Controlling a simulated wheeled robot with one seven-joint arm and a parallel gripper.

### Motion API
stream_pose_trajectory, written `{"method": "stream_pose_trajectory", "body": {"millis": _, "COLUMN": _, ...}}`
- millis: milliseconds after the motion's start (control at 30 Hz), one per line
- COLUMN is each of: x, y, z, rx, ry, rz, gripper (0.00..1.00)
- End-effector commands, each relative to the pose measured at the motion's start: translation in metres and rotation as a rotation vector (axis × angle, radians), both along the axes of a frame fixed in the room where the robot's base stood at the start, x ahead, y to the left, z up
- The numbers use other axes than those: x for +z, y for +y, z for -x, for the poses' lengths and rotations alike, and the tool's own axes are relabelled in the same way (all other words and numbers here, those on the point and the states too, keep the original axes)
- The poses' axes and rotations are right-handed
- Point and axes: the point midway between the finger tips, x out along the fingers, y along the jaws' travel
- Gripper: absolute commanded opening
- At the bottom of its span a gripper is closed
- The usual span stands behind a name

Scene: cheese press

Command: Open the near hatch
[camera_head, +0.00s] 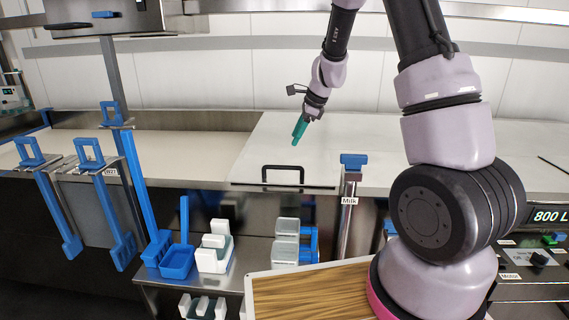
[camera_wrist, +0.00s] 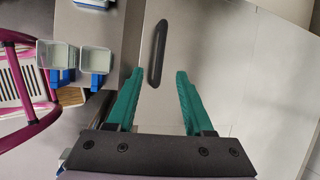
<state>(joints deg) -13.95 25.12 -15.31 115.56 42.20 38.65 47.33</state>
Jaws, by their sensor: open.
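The near hatch (camera_head: 290,150) is a pale flat panel on top of the long vat, and it lies flat. Its black bar handle (camera_head: 283,168) stands near the front edge. My gripper (camera_head: 299,130) has green fingers and hangs above the panel, behind and to the right of the handle in the head view. In the wrist view my gripper (camera_wrist: 157,75) is open, with nothing between its fingers.
A blue-topped post labelled Milk (camera_head: 351,163) stands right of the handle. Below the vat edge, a metal shelf (camera_head: 215,285) holds white moulds (camera_head: 213,248), clear containers (camera_head: 286,228) and a blue scoop (camera_head: 177,261). Blue-handled tools (camera_head: 105,165) hang at the left. The panel around the handle is clear.

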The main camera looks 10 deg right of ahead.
Motion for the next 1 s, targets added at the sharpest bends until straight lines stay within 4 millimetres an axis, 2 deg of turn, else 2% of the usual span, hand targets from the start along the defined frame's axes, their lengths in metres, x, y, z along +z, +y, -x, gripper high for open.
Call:
{"method": "stream_pose_trajectory", "body": {"millis": 33, "x": -0.01, "y": 0.0, "z": -0.004, "rx": -0.022, "ry": 0.014, "rz": -0.001, "gripper": 0.52}}
{"method": "stream_pose_trajectory", "body": {"millis": 100, "x": -0.018, "y": 0.0, "z": -0.007, "rx": -0.044, "ry": 0.026, "rz": -0.003, "gripper": 0.52}}
{"method": "stream_pose_trajectory", "body": {"millis": 267, "x": -0.032, "y": 0.003, "z": -0.012, "rx": -0.055, "ry": 0.032, "rz": -0.004, "gripper": 0.52}}
{"method": "stream_pose_trajectory", "body": {"millis": 700, "x": -0.102, "y": 0.029, "z": -0.032, "rx": -0.052, "ry": 0.031, "rz": -0.004, "gripper": 0.52}}
{"method": "stream_pose_trajectory", "body": {"millis": 833, "x": -0.113, "y": 0.033, "z": -0.036, "rx": -0.052, "ry": 0.031, "rz": -0.004, "gripper": 0.52}}
{"method": "stream_pose_trajectory", "body": {"millis": 1000, "x": -0.118, "y": 0.035, "z": -0.038, "rx": -0.052, "ry": 0.028, "rz": -0.005, "gripper": 0.52}}
